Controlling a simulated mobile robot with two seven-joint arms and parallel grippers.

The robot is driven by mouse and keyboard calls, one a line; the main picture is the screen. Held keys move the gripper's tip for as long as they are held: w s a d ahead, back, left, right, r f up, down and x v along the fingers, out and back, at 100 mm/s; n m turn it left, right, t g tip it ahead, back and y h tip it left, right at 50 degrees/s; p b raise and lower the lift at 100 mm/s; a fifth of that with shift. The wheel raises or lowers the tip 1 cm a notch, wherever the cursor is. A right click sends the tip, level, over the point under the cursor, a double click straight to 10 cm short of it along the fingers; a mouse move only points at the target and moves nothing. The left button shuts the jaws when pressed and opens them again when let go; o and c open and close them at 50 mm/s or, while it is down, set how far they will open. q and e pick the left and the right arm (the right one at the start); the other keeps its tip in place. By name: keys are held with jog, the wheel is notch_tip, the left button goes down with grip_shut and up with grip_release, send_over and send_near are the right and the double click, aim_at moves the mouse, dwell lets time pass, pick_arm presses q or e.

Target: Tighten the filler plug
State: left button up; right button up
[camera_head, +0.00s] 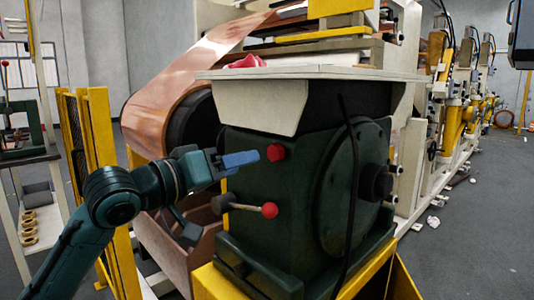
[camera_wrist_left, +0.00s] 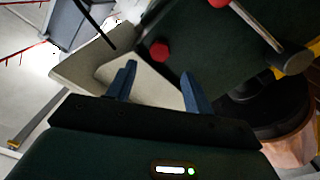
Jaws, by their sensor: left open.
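The red round filler plug (camera_head: 277,152) sits on the upper front of the dark green machine housing (camera_head: 300,185). It also shows in the left wrist view (camera_wrist_left: 159,50), beyond the fingertips and roughly in line with the gap between them. My left gripper (camera_head: 250,158) is just left of the plug in the head view, its blue fingers pointing at it. In the left wrist view the two fingers (camera_wrist_left: 158,72) stand apart with nothing between them. A small gap seems to lie between fingertips and plug. My right gripper is not seen.
A lever with a red ball end (camera_head: 269,210) sticks out below the plug. A pale ledge (camera_head: 260,105) overhangs above it. A black cable (camera_head: 352,200) hangs on the right. A copper roll (camera_head: 165,115) and yellow fence (camera_head: 100,150) are on the left.

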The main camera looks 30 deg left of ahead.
aim_at(273, 155)
pick_arm(q)
jog(key=x, duration=0.7)
jog(key=shift+w+d+p, duration=0.15)
jog(key=shift+w+p, duration=0.15)
jog(key=shift+w, duration=0.1)
jog(key=c, duration=1)
